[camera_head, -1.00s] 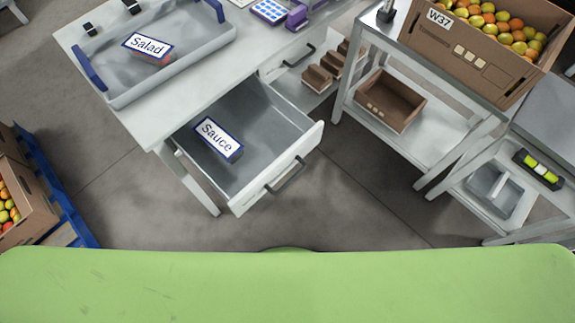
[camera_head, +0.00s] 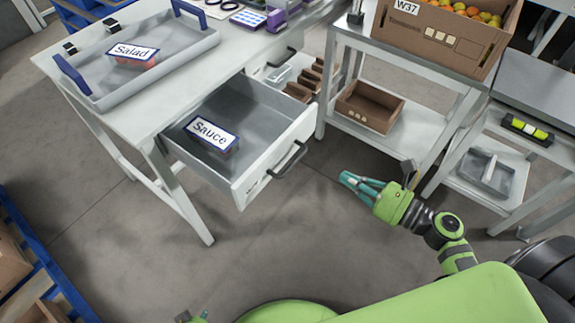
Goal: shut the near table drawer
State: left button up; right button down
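The near table drawer (camera_head: 262,172) is pulled out from the white table (camera_head: 150,122). Its white front carries a dark bar handle (camera_head: 287,160). A small green and teal part of my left arm or gripper (camera_head: 192,317) shows at the bottom edge, mostly cut off.
A grey tray (camera_head: 182,58) with a Salad card lies on the table. A metal shelf (camera_head: 398,141) with a cardboard box stands right of the drawer. Bare floor (camera_head: 250,240) lies in front of the drawer.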

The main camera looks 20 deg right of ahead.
jog(key=r, duration=0.2)
jog(key=p, duration=0.1)
send_near(288, 140)
jog(key=shift+m+y, duration=0.3)
jog(key=x, duration=0.5)
jog(key=shift+w+a, duration=0.1)
jog(key=shift+w, duration=0.15)
jog(key=shift+x, duration=0.75)
pick_arm(q)
jog(key=shift+a+r, duration=0.15)
jog(key=shift+a, duration=0.15)
pick_arm(e)
jog(key=shift+f, duration=0.1)
pick_arm(q)
jog(key=shift+s, duration=0.2)
pick_arm(e)
jog(key=shift+w+a, duration=0.1)
